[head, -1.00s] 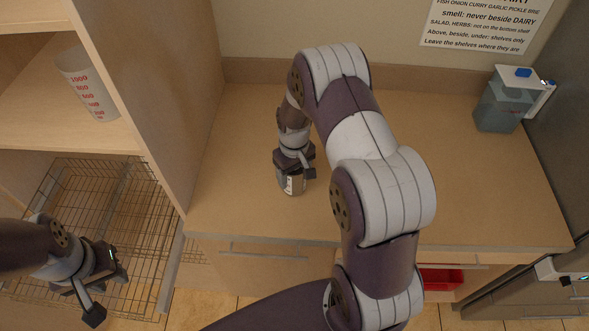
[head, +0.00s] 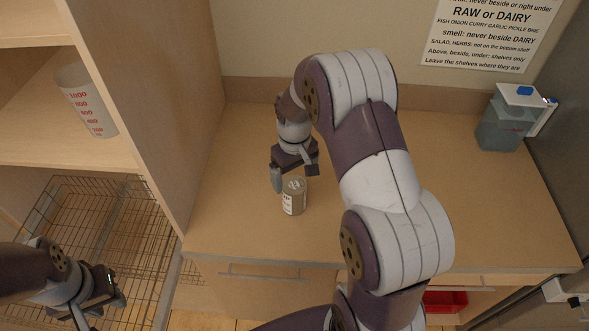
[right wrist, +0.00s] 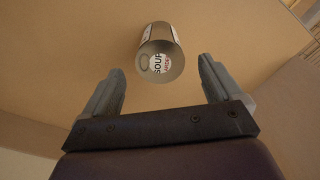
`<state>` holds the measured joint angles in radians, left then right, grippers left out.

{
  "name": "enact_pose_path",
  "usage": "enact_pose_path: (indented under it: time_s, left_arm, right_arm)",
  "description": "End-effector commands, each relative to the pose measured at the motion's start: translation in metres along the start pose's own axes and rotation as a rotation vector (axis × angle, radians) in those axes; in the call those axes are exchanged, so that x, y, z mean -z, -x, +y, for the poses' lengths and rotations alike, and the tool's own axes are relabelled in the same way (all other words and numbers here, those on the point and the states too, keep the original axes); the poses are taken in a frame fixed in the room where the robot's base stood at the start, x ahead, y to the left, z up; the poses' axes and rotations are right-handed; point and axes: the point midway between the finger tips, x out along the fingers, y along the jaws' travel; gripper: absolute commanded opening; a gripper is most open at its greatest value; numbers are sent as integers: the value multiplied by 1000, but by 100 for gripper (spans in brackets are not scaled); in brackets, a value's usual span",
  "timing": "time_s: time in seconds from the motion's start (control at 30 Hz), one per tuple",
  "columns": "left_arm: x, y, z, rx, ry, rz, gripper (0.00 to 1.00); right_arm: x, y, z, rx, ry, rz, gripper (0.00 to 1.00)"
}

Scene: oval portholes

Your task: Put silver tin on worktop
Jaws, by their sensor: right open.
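The silver tin (head: 294,196) stands upright on the wooden worktop (head: 420,150), toward its left front. In the right wrist view the tin (right wrist: 160,58) shows its lid and a soup label, beyond the fingertips and clear of both fingers. My right gripper (head: 295,178) is open and empty, just above and behind the tin in the head view; its two fingers are spread apart in the right wrist view (right wrist: 163,80). My left gripper (head: 98,312) is at the lower left, in front of the wire basket, with nothing seen in it; its jaw opening is unclear.
A measuring cup (head: 88,100) stands on the shelf at left. A wire basket (head: 100,235) lies below it. A blue-grey container with a white lid (head: 503,125) stands at the worktop's back right. A tall side panel borders the worktop's left. The worktop's middle is largely free.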

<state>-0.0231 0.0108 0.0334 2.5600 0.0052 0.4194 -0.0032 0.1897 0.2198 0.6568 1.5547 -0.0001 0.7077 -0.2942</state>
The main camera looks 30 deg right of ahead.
Motion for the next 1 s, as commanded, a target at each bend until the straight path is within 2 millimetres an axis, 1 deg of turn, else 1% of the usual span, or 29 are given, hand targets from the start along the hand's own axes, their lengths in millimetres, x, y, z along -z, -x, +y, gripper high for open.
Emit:
enact_pose_path:
  time_s: [0.03,0.1,0.2,0.27,0.33,0.37,0.4,0.47,0.5,0.53,0.6,0.7,0.8,1.0]
  left_arm:
    - [-1,-6,0,0,0,0,34]
    - [-1,-8,0,0,0,0,34]
    - [-1,-10,0,0,0,0,34]
    - [-1,-10,0,0,0,0,34]
    - [-1,-10,0,0,0,0,34]
    - [-1,-10,0,0,0,0,34]
    - [-1,-9,0,0,0,0,34]
    - [-1,-9,0,0,0,0,34]
    - [-1,-9,0,0,0,0,34]
    - [-1,-9,0,0,0,0,34]
    - [-1,-9,0,0,0,0,34]
    - [-1,-9,0,0,0,0,34]
    - [-1,-9,0,0,0,0,34]
    - [-1,-9,0,0,0,0,34]
  right_arm:
    - [1,9,0,-1,0,4,92]
    - [0,24,0,-1,0,3,92]
    - [0,38,0,0,0,0,92]
    - [-2,44,-3,-1,-1,2,92]
    - [-12,49,-15,-3,-6,12,92]
    - [-20,50,-23,-4,-12,19,92]
    - [-33,52,-35,-6,-20,33,92]
    - [-55,53,-53,-8,-33,55,92]
    - [-70,53,-63,-8,-43,70,92]
    - [-81,52,-70,-7,-50,80,92]
    - [-104,51,-82,-5,-65,101,92]
    - [-124,48,-90,-3,-78,116,92]
    - [-131,47,-92,-2,-84,119,92]
    - [-130,46,-92,-2,-84,117,92]
